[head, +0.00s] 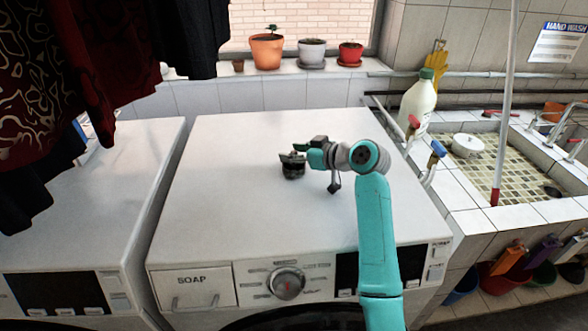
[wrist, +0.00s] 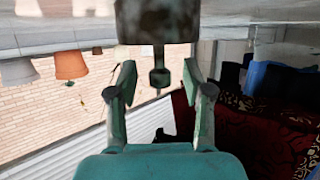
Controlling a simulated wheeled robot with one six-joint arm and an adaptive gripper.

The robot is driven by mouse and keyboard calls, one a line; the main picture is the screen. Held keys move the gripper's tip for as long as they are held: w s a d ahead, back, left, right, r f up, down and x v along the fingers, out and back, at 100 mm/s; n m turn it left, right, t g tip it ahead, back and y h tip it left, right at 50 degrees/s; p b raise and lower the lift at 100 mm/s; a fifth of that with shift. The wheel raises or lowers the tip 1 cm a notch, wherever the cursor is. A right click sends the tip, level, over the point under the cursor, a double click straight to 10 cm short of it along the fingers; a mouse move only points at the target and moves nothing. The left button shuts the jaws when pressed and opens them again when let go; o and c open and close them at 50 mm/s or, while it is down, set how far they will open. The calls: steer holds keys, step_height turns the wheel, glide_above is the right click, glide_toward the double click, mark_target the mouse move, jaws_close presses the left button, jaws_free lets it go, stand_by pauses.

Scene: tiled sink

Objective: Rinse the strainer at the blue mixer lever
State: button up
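The strainer (head: 293,169) is a dark, round cup standing on top of the right-hand washing machine. In the wrist view, which is upside down, the strainer (wrist: 155,22) has a thin stem ending in a small knob. My gripper (head: 294,153) is at the strainer's top in the head view. In the wrist view my gripper (wrist: 159,80) is open, with the knob between its fingertips and a gap on each side. The blue mixer lever (head: 438,148) is at the left edge of the sink, to the right of my arm. A red lever (head: 414,121) is beside it.
A white bottle (head: 418,98) stands behind the levers. The tiled sink (head: 480,170) holds a white lidded pot (head: 467,146); a red-ended pole (head: 503,110) stands in front. Dark clothes (head: 75,60) hang at left. The washing machine top (head: 235,145) is otherwise clear.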

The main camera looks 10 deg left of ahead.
jaws_close()
steer(key=shift+r, duration=0.1)
